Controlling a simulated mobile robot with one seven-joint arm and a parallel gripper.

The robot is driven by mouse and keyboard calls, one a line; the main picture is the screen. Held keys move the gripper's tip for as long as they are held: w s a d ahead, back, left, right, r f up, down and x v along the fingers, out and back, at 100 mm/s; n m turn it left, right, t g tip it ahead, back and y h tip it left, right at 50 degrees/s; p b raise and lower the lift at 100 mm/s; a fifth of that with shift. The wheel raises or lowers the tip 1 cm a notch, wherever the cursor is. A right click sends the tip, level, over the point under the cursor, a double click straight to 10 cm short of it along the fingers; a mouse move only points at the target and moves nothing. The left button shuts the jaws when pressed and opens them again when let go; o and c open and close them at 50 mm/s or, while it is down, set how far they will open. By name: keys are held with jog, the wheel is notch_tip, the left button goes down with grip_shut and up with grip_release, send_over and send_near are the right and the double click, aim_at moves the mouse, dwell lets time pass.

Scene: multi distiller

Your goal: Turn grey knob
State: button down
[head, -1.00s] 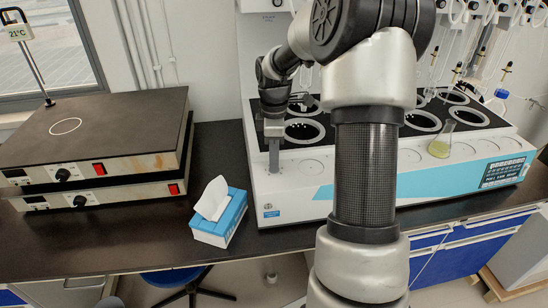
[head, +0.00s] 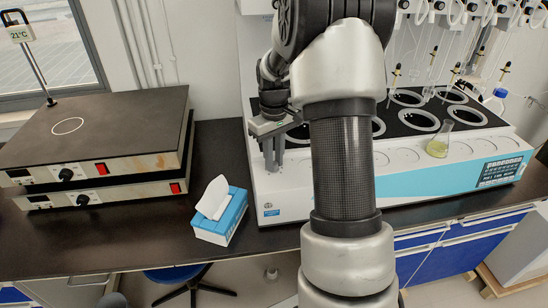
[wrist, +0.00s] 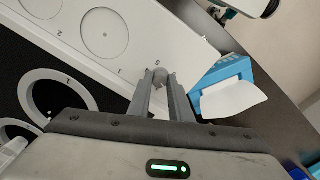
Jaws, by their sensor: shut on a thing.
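The grey knob (wrist: 160,76) is a small rounded piece on the white top of the distiller's left end. My gripper (wrist: 161,88) is shut on it, with one finger on each side, in the wrist view. In the head view my gripper (head: 273,164) points down at the distiller's front left corner, and its fingers hide the knob there. The white distiller (head: 290,208) has a black top with several round openings and a blue front panel.
A blue tissue box (head: 219,222) stands just left of the distiller. Two stacked hot plates (head: 110,130) are at the far left.

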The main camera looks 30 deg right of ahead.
jog(key=m, duration=0.4)
jog(key=shift+r+m, duration=0.1)
jog(key=shift+m, duration=0.2)
jog(key=m+p, duration=0.1)
jog(key=m, duration=0.3)
dwell(0.3)
jog(key=c, duration=1.6)
grip_release()
notch_tip(320, 180, up, 17)
jog(key=shift+r+p, duration=0.15)
jog(key=shift+p, duration=0.55)
